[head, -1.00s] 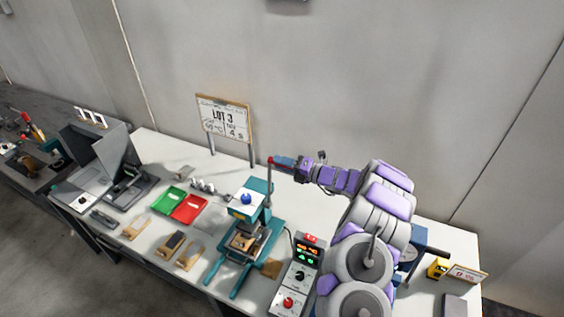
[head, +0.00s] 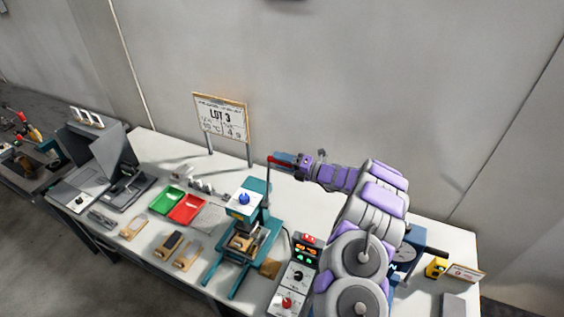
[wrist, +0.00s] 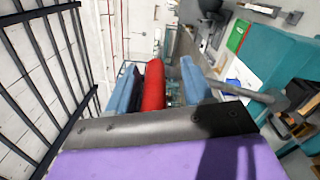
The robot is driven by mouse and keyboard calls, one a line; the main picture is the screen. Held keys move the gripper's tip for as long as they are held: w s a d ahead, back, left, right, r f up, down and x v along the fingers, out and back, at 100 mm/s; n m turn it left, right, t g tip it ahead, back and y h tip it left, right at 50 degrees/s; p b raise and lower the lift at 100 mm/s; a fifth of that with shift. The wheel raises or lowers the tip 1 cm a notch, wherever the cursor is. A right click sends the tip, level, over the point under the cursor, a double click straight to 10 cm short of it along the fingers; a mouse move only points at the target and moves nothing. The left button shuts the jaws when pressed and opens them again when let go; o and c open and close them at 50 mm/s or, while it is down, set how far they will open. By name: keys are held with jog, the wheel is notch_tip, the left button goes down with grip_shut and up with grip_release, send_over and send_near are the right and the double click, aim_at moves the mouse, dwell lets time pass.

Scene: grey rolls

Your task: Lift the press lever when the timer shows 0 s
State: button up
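The teal press (head: 262,222) stands on the table, with a thin lever rod (head: 265,196) rising at its right side to a red grip. My gripper (head: 283,160) is at the top of this lever. In the wrist view, the red grip (wrist: 153,85) lies between the two blue fingers of my gripper (wrist: 160,88), with a gap visible on its right side. The fingers look apart, around the grip rather than clamped on it. The timer box (head: 292,290) right of the press has a lit display (head: 305,251); its digits are too small to read.
Green (head: 167,199) and red (head: 187,208) trays and several wooden pieces lie to the left. A blue dial device (head: 405,255) and a yellow item (head: 436,268) are right of my arm.

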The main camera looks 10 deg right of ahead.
jog(key=shift+s+d+r, duration=0.1)
jog(key=shift+s+r, duration=0.05)
jog(key=shift+s, duration=0.05)
jog(key=b+v, duration=0.2)
jog(key=v, duration=1.5)
jog(key=shift+d, duration=0.15)
